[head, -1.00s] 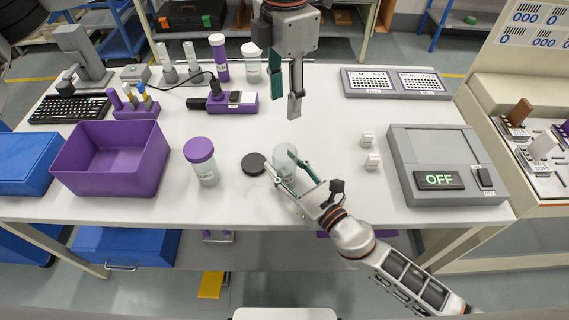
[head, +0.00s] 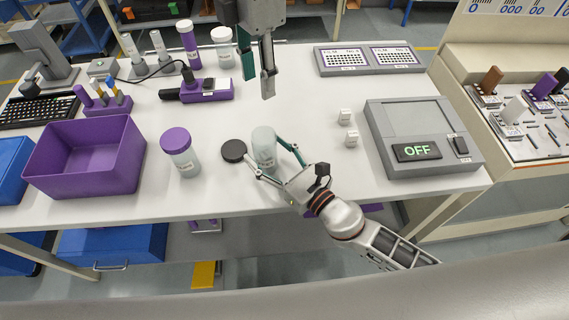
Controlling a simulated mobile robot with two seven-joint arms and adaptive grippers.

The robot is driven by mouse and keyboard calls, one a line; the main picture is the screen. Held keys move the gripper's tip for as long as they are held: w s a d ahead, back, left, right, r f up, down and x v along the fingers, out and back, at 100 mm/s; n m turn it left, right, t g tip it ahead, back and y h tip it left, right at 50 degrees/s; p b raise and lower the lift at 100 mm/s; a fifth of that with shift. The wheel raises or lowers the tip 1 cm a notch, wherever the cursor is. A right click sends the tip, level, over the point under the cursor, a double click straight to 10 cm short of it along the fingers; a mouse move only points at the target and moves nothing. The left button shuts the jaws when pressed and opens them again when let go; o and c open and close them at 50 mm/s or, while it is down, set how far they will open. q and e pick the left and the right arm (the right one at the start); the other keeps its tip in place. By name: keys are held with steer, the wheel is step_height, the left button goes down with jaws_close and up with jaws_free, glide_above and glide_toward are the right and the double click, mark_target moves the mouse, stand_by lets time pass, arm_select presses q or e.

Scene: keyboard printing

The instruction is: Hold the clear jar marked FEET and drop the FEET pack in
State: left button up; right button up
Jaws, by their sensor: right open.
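A clear open jar (head: 264,150) stands upright near the table's front edge; its label is too small to read. My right gripper (head: 263,152) is open, with one finger on each side of the jar; I cannot tell whether either touches it. My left gripper (head: 258,88) hangs fingers down above the table behind the jar, open and apparently empty. Two small white packs, one farther back (head: 345,116) and one nearer (head: 351,138), lie to the right of the jar, their marks unreadable.
A black lid (head: 233,150) lies just left of the jar. A purple-lidded jar (head: 181,158) and a purple bin (head: 115,176) stand farther left. A grey device reading OFF (head: 415,110) sits at the right. The table between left gripper and packs is clear.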

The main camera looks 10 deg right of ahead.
steer(key=v, duration=1)
steer(key=shift+s+d, duration=0.2)
steer(key=shift+s, duration=0.05)
